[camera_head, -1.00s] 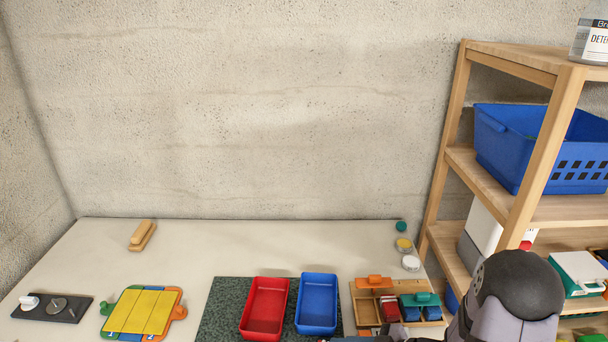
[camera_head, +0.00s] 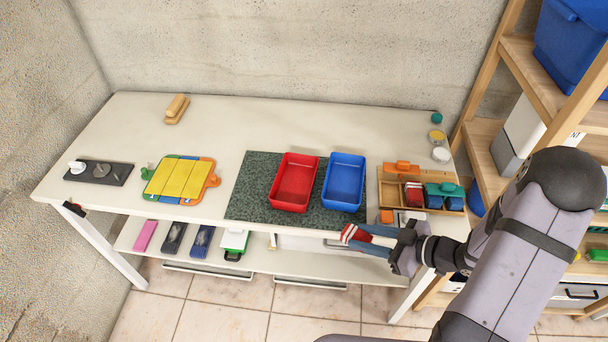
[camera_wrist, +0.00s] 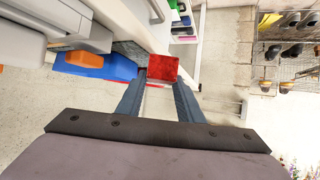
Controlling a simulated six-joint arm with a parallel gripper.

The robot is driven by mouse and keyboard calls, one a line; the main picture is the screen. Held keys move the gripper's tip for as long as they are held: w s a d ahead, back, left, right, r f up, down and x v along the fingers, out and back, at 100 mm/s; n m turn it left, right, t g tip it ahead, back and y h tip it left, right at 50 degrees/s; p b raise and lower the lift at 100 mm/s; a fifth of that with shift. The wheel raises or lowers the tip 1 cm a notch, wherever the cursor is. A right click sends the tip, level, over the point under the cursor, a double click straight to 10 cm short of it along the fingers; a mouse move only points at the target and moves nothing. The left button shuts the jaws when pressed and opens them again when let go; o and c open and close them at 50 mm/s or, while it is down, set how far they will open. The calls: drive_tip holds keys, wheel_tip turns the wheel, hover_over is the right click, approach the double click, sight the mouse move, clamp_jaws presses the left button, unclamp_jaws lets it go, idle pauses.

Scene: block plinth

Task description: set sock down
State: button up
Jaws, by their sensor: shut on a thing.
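The sock (camera_head: 349,233) is red with white at the front edge of the table, just below the dark mat in the head view. My gripper (camera_head: 364,241) reaches in from the right and is shut on it. In the wrist view the sock (camera_wrist: 162,68) shows as a red patch between the two blue-grey fingers of my gripper (camera_wrist: 160,84). The fingers cover part of the sock, so its full shape is hidden. I cannot tell its exact height against the table top.
A red tray (camera_head: 294,184) and a blue tray (camera_head: 343,184) stand on the speckled mat (camera_head: 247,190). A wooden box with compartments (camera_head: 390,190) is to their right. A wooden rack (camera_head: 490,140) stands at right.

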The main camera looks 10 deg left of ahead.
drive_tip(key=s+a+r+n+g+b, duration=0.1)
drive_tip(key=a+n+g, duration=0.2)
drive_tip(key=a, duration=0.7)
drive_tip(key=s+a+r+n+g+y+b, duration=0.1)
drive_tip(key=s+a+r+n+g, duration=0.15)
drive_tip(key=a, duration=0.65)
drive_tip(key=s+a+n+g+b, duration=0.1)
drive_tip(key=a+n+g, duration=0.2)
drive_tip(key=a, duration=0.7)
drive_tip(key=w+a+r+m+t, duration=0.1)
drive_tip(key=w+r+m+t, duration=0.1)
drive_tip(key=w, duration=0.4)
drive_tip(key=w+a+r+m+t, duration=0.1)
drive_tip(key=w+r+m+t, duration=0.1)
drive_tip(key=w+m+t, duration=0.3)
drive_tip(key=shift+w+a+r+t, duration=0.35)
drive_tip(key=shift+w+r, duration=0.05)
drive_tip(key=shift+w, duration=0.8)
drive_tip(key=shift+m, duration=0.25)
drive_tip(key=shift+f, duration=5)
drive_tip(key=shift+f, duration=0.1)
